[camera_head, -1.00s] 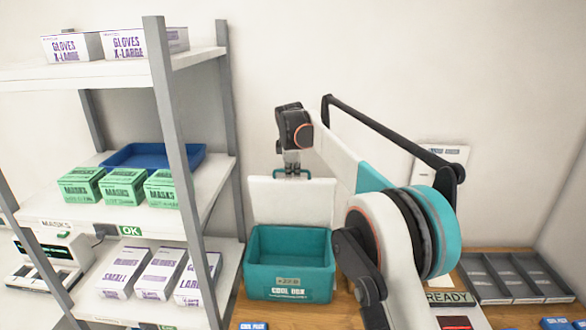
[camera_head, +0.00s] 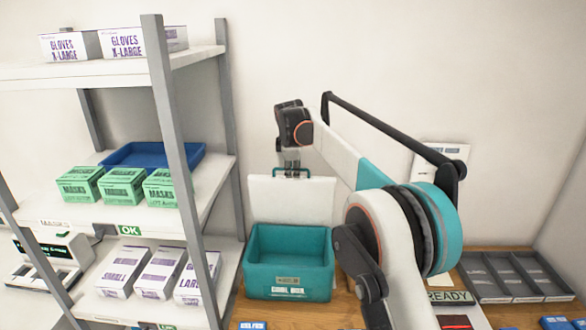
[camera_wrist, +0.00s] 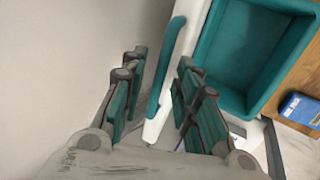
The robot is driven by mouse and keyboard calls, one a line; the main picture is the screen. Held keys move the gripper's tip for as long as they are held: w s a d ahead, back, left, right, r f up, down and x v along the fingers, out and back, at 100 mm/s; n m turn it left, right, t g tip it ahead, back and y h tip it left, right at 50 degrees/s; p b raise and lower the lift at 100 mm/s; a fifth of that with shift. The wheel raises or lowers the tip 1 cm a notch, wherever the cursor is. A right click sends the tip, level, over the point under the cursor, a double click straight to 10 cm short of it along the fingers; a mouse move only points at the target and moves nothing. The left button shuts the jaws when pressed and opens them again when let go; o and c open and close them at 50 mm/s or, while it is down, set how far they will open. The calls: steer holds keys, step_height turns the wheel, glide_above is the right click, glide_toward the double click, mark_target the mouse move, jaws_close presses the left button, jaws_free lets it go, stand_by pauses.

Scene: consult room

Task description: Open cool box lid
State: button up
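The teal cool box (camera_head: 290,262) stands on the wooden bench with its inside exposed. Its white lid (camera_head: 292,202) stands upright at the back of the box, near the wall. A teal handle (camera_head: 291,172) is at the lid's top edge. My gripper (camera_head: 289,165) is right at that handle, reaching down from above. In the wrist view, the handle (camera_wrist: 166,62) and the lid's white edge lie between my spread fingers (camera_wrist: 160,98), with gaps visible. The empty-looking box interior (camera_wrist: 245,45) shows beyond the right finger.
A shelf rack (camera_head: 170,120) with glove boxes, green mask boxes (camera_head: 122,187) and a blue tray (camera_head: 150,155) stands close on the left. Grey compartment trays (camera_head: 515,278) lie on the right of the bench. A blue pack (camera_wrist: 300,108) lies in front of the box.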

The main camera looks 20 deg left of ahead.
steer(key=v, duration=1.1)
steer(key=shift+s+r, duration=0.15)
steer(key=shift+r, duration=0.15)
steer(key=s+d+m+h+b, duration=0.1)
steer(key=s+d+m+b, duration=0.2)
steer(key=d, duration=0.9)
steer(key=s+d+f+m+b, duration=0.1)
steer(key=s+d+m+b, duration=0.15)
steer(key=d, duration=0.85)
steer(key=s+d+m+h+b, duration=0.1)
steer(key=s+d+m+b, duration=0.25)
steer(key=d, duration=0.85)
steer(key=s+d+f+m+b, duration=0.3)
steer(key=s+f+m+b, duration=0.1)
steer(key=s+f, duration=0.6)
steer(key=s+d+f+m+t+b, duration=0.1)
steer(key=s+d+f+m+b, duration=0.3)
steer(key=s+f, duration=0.6)
steer(key=s+d+f+m+b, duration=0.3)
steer(key=s+f, duration=0.7)
steer(key=s, duration=0.4)
steer(key=shift+s+d+m+t+y+b, duration=0.2)
steer(key=shift+d+m+t+y+b, duration=0.15)
steer(key=shift+b, duration=0.4)
